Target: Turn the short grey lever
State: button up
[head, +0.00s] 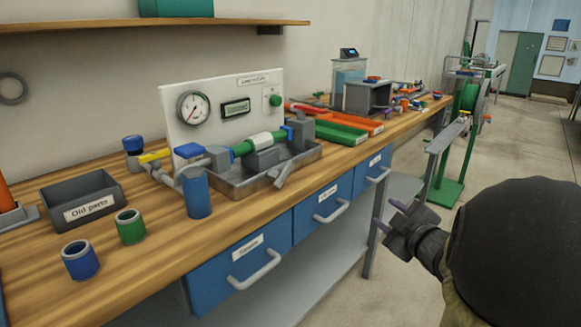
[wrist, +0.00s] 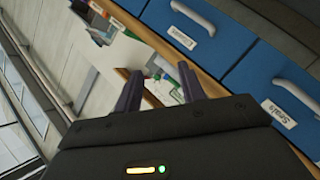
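A short grey lever (head: 283,174) slants down over the front right edge of the metal tray (head: 238,184) on the skid. It sits below a grey block (head: 300,133) at the right end of the green pipe (head: 244,148). My gripper (head: 386,212) is to the right of the bench, in front of the drawers and well apart from the lever. In the wrist view my gripper (wrist: 159,80) has its two dark fingers spread with nothing between them. The lever cannot be made out in the wrist view.
A yellow lever (head: 156,155) and a blue cylinder (head: 197,192) stand left of the tray. A gauge panel (head: 225,108) rises behind. Blue drawers (head: 240,262) with protruding handles line the bench front. A green reel stand (head: 460,125) stands behind my gripper.

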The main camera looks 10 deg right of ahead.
jog(key=s+a+f+m+g+h, duration=0.2)
jog(key=s+a+f+m+g, duration=0.1)
jog(key=a+f+m+g, duration=0.55)
jog(key=s+a+f+m+g+y, duration=0.1)
jog(key=s+a+f+g, duration=0.3)
jog(key=s+a+f, duration=0.5)
jog(key=shift+s+a+g+y+p, duration=0.35)
jog(key=shift+s+a+y+p, duration=0.1)
jog(key=shift+s+a, duration=0.4)
jog(key=shift+w+m, duration=0.15)
jog(key=shift+m, duration=0.1)
